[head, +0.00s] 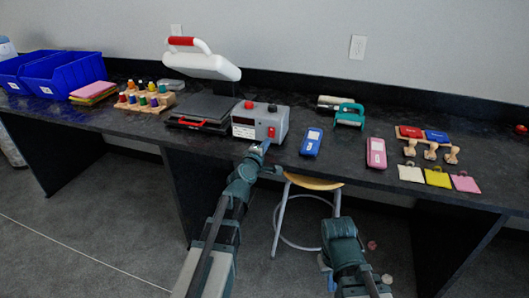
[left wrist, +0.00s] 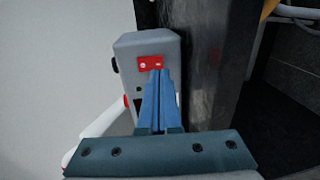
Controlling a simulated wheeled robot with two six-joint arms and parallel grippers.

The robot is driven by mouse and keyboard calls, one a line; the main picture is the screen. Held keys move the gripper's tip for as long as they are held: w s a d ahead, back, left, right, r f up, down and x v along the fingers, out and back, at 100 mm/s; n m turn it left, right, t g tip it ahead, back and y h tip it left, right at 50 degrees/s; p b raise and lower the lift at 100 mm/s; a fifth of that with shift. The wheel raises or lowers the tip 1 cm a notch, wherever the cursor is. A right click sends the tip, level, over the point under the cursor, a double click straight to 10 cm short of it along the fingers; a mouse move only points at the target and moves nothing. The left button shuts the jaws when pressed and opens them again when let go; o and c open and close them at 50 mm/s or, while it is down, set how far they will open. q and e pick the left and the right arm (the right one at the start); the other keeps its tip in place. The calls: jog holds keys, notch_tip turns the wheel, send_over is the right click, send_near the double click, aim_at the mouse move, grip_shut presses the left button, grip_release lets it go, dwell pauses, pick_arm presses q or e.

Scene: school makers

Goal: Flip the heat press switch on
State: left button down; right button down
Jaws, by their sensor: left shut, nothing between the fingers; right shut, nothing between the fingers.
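The heat press (head: 203,66) stands on the dark bench with its white upper arm raised and a red handle on top. Its grey control box (head: 243,126) is at its right, with a red switch (head: 271,132) on the front face. My left gripper (head: 265,146) is shut and empty, its blue fingertips just in front of the switch. In the left wrist view the fingertips (left wrist: 157,73) reach the lower edge of the red switch plate (left wrist: 150,62); I cannot tell whether they touch it. My right gripper (head: 328,278) hangs low in front of the bench, shut and mostly hidden by its arm.
A blue device (head: 312,142) and a pink device (head: 376,153) lie right of the control box. Paint bottles in a wooden rack (head: 152,104) stand left of the press. A stool (head: 313,182) stands below the bench front. Stamps and coloured tags lie further right.

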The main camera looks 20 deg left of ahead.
aim_at(271, 137)
pick_arm(q)
jog(key=shift+w+f, duration=0.15)
jog(key=shift+w, duration=0.75)
jog(key=shift+w+f, duration=0.1)
jog(key=shift+w, duration=0.75)
pick_arm(e)
jog(key=shift+w+d+f, duration=0.2)
jog(key=shift+w+d, duration=0.1)
jog(key=shift+w, duration=0.05)
pick_arm(q)
jog(key=shift+d, duration=0.1)
jog(key=shift+w+f+b, duration=0.15)
jog(key=shift+w+b, duration=0.15)
jog(key=shift+s, duration=0.15)
pick_arm(e)
jog(key=shift+f, duration=0.1)
